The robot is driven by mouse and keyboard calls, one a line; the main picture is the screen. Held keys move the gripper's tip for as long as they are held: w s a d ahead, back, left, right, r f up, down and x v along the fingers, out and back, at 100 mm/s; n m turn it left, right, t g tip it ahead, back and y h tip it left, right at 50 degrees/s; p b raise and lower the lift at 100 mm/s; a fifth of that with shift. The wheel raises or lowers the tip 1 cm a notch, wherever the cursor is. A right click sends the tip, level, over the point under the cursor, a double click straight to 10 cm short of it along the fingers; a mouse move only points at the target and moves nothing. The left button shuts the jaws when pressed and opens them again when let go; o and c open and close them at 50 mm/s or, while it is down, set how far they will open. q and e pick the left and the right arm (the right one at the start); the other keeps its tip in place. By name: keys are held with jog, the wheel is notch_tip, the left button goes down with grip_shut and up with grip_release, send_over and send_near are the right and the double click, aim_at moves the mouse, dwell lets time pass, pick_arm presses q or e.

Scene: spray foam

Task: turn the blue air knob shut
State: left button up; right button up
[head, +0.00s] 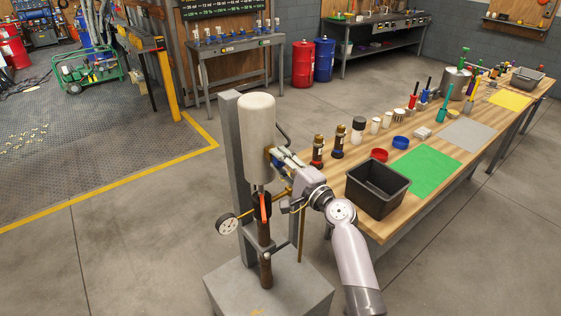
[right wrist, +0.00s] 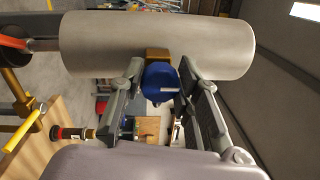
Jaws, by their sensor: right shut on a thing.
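The blue air knob (right wrist: 160,82) sits on a brass fitting (right wrist: 157,54) at the side of a pale grey cylinder (right wrist: 155,42). A white line on the knob's face lies about level in the right wrist view. The cylinder (head: 258,125) stands upright on a grey post in the head view. My right gripper (head: 277,158) reaches it from the right. Its two fingers are closed on the knob, one on each side. In the head view the fingers largely hide the knob. My left gripper is not in view.
Below the cylinder are a dial gauge (head: 227,224), an orange lever (head: 264,207) and a dark pipe over a grey base (head: 270,290). A wooden bench (head: 395,215) to the right carries a black bin (head: 375,190) and brass-topped fittings (head: 318,150). Open floor lies left.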

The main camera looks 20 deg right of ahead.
jog(key=o, duration=1.1)
jog(key=shift+o, duration=0.2)
jog(key=v, duration=1.2)
jog(key=shift+f, duration=0.1)
